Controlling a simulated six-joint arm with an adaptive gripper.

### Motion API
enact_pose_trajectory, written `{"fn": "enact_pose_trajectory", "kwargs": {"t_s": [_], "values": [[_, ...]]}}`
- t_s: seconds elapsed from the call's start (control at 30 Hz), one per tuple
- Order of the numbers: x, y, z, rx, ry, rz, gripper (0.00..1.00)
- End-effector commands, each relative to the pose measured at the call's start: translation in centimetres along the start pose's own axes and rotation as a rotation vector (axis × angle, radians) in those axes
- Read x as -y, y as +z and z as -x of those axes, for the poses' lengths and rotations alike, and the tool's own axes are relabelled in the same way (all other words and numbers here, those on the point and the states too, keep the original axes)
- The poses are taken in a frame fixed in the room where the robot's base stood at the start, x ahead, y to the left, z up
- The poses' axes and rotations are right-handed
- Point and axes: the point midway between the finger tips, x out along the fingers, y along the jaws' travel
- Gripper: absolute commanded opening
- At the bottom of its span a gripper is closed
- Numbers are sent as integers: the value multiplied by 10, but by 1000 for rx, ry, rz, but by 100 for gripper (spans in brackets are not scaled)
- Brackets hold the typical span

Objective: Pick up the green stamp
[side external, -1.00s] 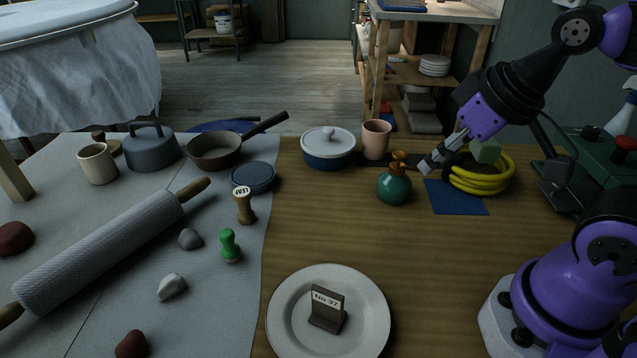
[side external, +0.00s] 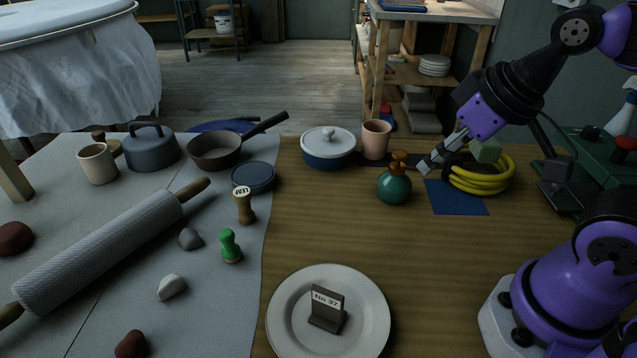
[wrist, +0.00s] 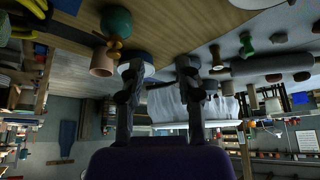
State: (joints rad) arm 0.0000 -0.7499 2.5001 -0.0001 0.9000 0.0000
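The green stamp (side external: 230,246) stands upright on the grey cloth, left of the table's middle. It also shows small at the upper right of the wrist view (wrist: 246,45). My gripper (side external: 428,164) is up at the right, beside the teal bottle (side external: 394,187) and well away from the stamp. In the wrist view my gripper (wrist: 160,68) has its two fingers spread apart with nothing held between them. A wooden stamp (side external: 243,206) with a lettered top stands just behind the green one.
The rolling pin (side external: 110,245) lies left of the stamp, with grey stones (side external: 190,239) nearby. A plate (side external: 280,325) holding a number sign (side external: 327,307) is in front. A lidded pot (side external: 328,150) and pink cup (side external: 376,139) stand behind. The middle wooden tabletop is clear.

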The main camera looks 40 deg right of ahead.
Motion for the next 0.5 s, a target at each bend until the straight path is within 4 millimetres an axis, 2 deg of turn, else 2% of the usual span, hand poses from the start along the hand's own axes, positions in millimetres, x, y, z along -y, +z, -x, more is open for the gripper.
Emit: {"fn": "enact_pose_trajectory", "kwargs": {"t_s": [0.37,0.5], "values": [[0,0,0,0,0,1,65],[8,-14,-2,9,-20,47,65]]}}
